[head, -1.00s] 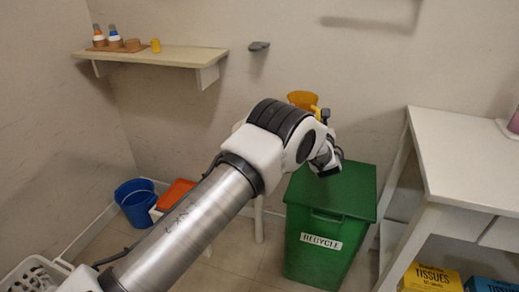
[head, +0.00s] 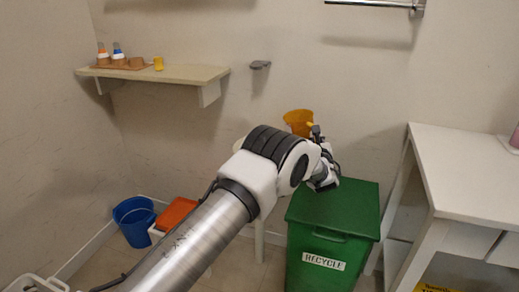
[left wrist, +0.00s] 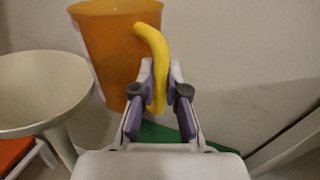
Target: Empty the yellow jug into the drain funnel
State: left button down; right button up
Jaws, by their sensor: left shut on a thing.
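The yellow jug (head: 298,121) has an orange-yellow body and a brighter yellow curved handle. It looks about upright in the air, and its contents are hidden. My left gripper (left wrist: 161,80) is shut on the jug's handle (left wrist: 155,50), with the jug body (left wrist: 112,45) beyond the fingers. In the head view, my arm partly hides the jug. A round cream dish-like top on a stem (left wrist: 35,90), probably the drain funnel, is left of the jug in the left wrist view and apart from it. My arm mostly hides it in the head view. My right gripper is out of view.
A green recycle bin (head: 335,215) stands below my left gripper. A white table (head: 470,175) is at the right. A wall shelf (head: 165,75) holds small bottles and cups. A blue bucket (head: 134,222) and an orange-topped item (head: 176,212) are on the floor at left.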

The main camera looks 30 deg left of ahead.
aim_at(300, 126)
pick_arm(q)
jog(key=shift+s+a+r+n+p, duration=0.35)
jog(key=shift+a+r+n+p, duration=0.25)
jog(key=shift+n, duration=0.25)
jog(key=shift+s+a+r+n+p, duration=0.35)
jog(key=shift+a+r+n+p, duration=0.2)
jog(key=shift+n, duration=0.3)
jog(key=shift+s+a+r+n+y+p, duration=0.15)
jog(key=shift+s+a+r+n+p, duration=0.1)
jog(key=shift+r+n+p, duration=0.2)
jog(key=shift+s+a+r+n+y+p, duration=0.15)
jog(key=shift+a+r+n+p, duration=0.1)
jog(key=shift+r+n+p, duration=0.15)
jog(key=shift+a, duration=0.15)
jog(key=shift+s+a+f+n, duration=0.1)
jog(key=shift+s+f+n, duration=0.05)
jog(key=shift+f+n, duration=0.3)
jog(key=shift+a+f+n, duration=0.25)
jog(key=shift+f+n, duration=0.1)
jog(key=shift+n, duration=0.25)
jog(key=shift+s+t+b, duration=0.2)
jog(key=shift+t+b, duration=0.1)
jog(key=shift+w, duration=0.1)
jog(key=shift+a+n+b, duration=0.1)
jog(key=shift+n+b, duration=0.2)
jog(key=shift+n, duration=0.1)
